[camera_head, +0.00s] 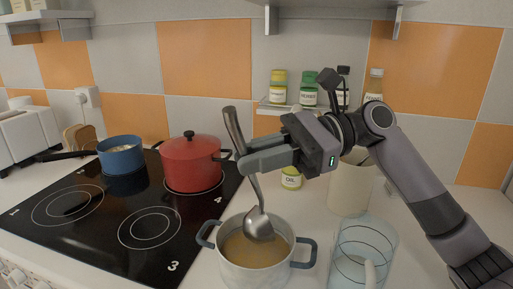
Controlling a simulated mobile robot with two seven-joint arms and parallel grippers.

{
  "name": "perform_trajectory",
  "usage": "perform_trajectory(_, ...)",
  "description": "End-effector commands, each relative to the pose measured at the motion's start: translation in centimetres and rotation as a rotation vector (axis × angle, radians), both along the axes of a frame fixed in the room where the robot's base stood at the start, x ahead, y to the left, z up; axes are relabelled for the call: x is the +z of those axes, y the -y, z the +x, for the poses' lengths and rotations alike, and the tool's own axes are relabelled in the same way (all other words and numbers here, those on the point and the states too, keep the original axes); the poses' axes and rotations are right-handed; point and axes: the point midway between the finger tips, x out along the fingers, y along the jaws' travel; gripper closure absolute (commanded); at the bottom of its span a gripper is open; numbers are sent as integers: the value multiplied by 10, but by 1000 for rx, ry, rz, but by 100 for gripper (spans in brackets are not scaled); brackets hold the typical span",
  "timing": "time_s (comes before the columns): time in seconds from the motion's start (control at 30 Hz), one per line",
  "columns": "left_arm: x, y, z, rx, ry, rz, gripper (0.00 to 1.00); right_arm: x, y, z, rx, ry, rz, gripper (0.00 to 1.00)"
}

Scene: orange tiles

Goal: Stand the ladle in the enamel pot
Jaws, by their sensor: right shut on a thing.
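The metal ladle (258,223) is close to upright, its handle leaning a little to the left at the top. My right gripper (243,158) comes in from the right and is shut on the ladle's handle. The ladle's bowl is over the opening of the light enamel pot (256,277), which has blue-grey side handles and yellowish-brown contents. The bowl overlaps the pot's far inner side; I cannot tell whether it touches the contents. My left gripper is not in view.
A black hob (110,229) holds a red lidded pot (191,164) and a blue saucepan (121,157). A glass jug (362,245) and a cream container (348,189) stand right of the enamel pot. Spice jars (308,90) sit on a wall shelf behind my arm.

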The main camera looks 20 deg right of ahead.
Motion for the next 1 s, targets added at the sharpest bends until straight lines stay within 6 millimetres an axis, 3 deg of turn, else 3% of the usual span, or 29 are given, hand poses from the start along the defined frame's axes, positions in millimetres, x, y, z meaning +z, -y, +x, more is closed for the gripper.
perform_trajectory(1.0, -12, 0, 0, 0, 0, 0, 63, -44, 0, 0, 0, 2, 1, 100)
